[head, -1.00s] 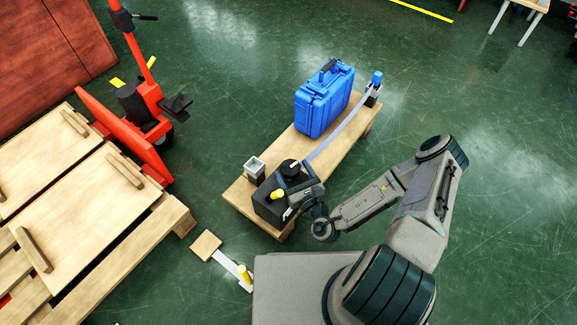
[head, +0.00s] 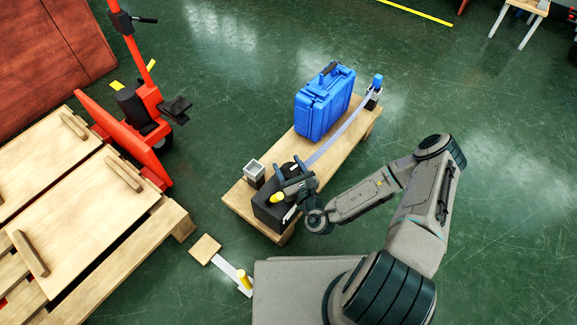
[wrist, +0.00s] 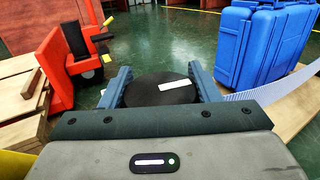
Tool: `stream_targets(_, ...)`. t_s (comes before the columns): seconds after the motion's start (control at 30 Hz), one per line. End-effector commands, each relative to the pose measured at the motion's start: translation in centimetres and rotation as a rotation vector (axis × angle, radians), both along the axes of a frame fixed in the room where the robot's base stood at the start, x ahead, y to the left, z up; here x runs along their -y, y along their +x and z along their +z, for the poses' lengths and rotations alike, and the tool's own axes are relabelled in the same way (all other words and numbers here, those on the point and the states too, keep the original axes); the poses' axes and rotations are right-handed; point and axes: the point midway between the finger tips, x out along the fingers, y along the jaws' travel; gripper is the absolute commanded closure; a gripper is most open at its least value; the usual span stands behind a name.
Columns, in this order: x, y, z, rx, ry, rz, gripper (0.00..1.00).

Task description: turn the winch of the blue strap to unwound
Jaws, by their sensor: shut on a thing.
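The winch is a black box (head: 270,213) at the near end of a low wooden bench. Its round black knob (wrist: 158,91) has a white bar mark, pointing right and slightly up in the wrist view. My gripper (wrist: 158,84) is shut on the knob, one blue-grey finger on each side. In the head view, my gripper (head: 296,180) hides most of the knob. The strap (head: 338,136), pale blue-lilac, runs straight from the winch to a post with a blue top (head: 376,82) at the far end. It also shows at right in the wrist view (wrist: 262,94).
A blue case (head: 322,103) stands on the bench (head: 237,196) beside the strap. A grey square post (head: 254,172) stands left of the winch. A yellow piece (head: 277,197) is at the winch box. A red pallet truck (head: 150,105) and wooden pallets stand left.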

Motion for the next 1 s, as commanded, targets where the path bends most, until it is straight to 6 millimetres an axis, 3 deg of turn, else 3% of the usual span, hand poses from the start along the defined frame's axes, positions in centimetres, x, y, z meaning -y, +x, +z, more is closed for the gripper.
stream_targets(0.37,-0.13,-0.08,0.29,0.003,-0.008,0.158,0.67)
stream_targets(1.0,-0.68,-0.70,-0.30,0.002,-0.010,0.751,0.67)
